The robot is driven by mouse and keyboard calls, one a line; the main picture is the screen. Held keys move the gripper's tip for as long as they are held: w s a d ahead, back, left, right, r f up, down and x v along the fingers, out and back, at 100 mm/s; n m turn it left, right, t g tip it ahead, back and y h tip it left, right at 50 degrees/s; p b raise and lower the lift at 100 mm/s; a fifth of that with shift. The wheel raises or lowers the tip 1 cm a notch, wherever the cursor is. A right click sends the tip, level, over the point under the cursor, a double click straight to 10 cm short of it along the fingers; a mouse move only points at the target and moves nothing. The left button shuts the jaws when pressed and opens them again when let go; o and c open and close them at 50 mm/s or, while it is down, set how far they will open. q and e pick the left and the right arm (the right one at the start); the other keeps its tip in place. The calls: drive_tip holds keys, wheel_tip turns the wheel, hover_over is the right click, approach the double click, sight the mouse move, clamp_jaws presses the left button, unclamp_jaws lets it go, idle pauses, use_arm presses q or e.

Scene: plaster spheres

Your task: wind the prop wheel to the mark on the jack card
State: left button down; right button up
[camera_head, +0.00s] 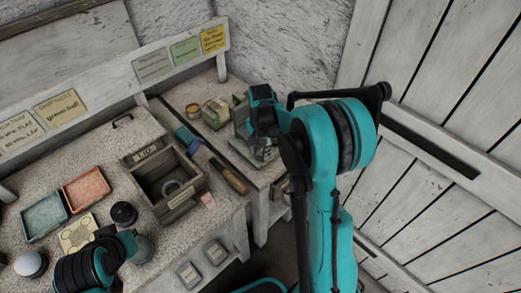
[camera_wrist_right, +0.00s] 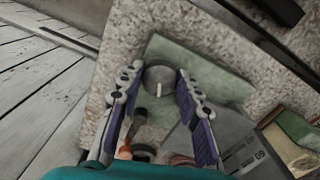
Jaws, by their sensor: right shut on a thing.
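The prop wheel looks like a small round grey knob (camera_wrist_right: 158,77) with a pale line on its face, in the right wrist view. My right gripper (camera_wrist_right: 158,74) is shut on it, one finger on each side. In the head view my right gripper (camera_head: 262,118) is over the grey block-like jack (camera_head: 266,152) at the right end of the bench, and hides the wheel.
A wooden box (camera_head: 165,182) holding a ring stands mid-bench, with a wooden-handled tool (camera_head: 232,177) beside it. Red (camera_head: 87,188) and blue-green (camera_head: 44,216) trays and a white sphere (camera_head: 30,264) are at the left. A plank wall is at right.

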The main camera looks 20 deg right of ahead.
sight(261, 152)
idle(0.4)
drive_tip(key=o, duration=1.2)
drive_tip(key=shift+c, duration=0.2)
drive_tip(key=shift+r, duration=0.15)
drive_tip(key=shift+w+r, duration=0.1)
drive_tip(key=shift+r, duration=0.1)
drive_tip(key=r, duration=0.6)
drive_tip(key=shift+s+r, duration=0.25)
drive_tip(key=shift+s, duration=0.05)
drive_tip(key=shift+w+d+r, duration=0.1)
drive_tip(key=shift+w+r, duration=0.1)
drive_tip(key=shift+r, duration=0.1)
drive_tip(key=shift+s+r, duration=0.15)
